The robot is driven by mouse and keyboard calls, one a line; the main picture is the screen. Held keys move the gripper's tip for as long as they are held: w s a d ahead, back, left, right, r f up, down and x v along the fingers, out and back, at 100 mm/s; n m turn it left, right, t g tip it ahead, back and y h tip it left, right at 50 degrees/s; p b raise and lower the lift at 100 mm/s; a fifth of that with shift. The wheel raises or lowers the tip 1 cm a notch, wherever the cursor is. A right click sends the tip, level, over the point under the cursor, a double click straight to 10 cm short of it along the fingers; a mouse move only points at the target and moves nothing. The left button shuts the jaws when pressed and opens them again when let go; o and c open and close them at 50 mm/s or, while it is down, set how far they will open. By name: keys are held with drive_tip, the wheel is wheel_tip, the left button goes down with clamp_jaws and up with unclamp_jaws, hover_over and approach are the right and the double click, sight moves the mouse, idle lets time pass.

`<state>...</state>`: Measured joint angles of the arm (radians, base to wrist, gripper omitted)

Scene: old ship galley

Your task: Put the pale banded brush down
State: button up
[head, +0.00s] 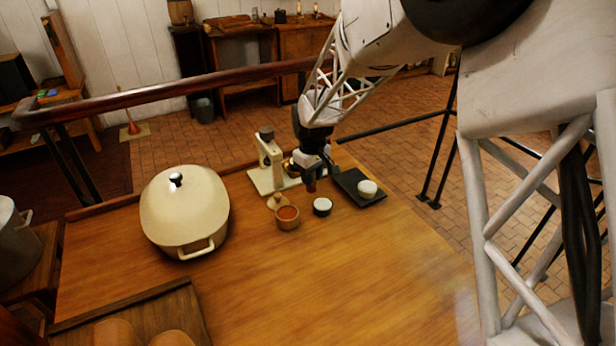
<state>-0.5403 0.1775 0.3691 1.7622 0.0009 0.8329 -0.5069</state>
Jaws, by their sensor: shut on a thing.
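My gripper (318,176) hangs over the far right part of the wooden table, above and behind a small dark jar with a pale top (322,206). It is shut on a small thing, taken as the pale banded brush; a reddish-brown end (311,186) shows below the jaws. Its bands cannot be made out, and the fingers hide most of it. It appears to be held above the table, but the exact height cannot be told. No other brush shows on the table.
A cream lidded pot (184,215) stands at left. A wooden bowl with red contents (288,218), its lid (277,201) and a cream stand (268,165) are near my gripper. A black tray (352,182) bears a white-topped jar (368,189). The table's front right (370,285) is clear.

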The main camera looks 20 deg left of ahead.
drive_tip(key=shift+w+a+f, duration=0.1)
drive_tip(key=shift+w+a, duration=0.4)
drive_tip(key=shift+w, duration=0.3)
drive_tip(key=shift+w+a+f, duration=0.1)
drive_tip(key=shift+w+a, duration=0.35)
drive_tip(key=shift+w, duration=0.35)
drive_tip(key=shift+w, duration=0.1)
drive_tip(key=shift+w+a, duration=0.15)
drive_tip(key=shift+w+f, duration=0.15)
drive_tip(key=shift+f, duration=1.6)
drive_tip(key=shift+f, duration=0.15)
drive_tip(key=o, duration=0.9)
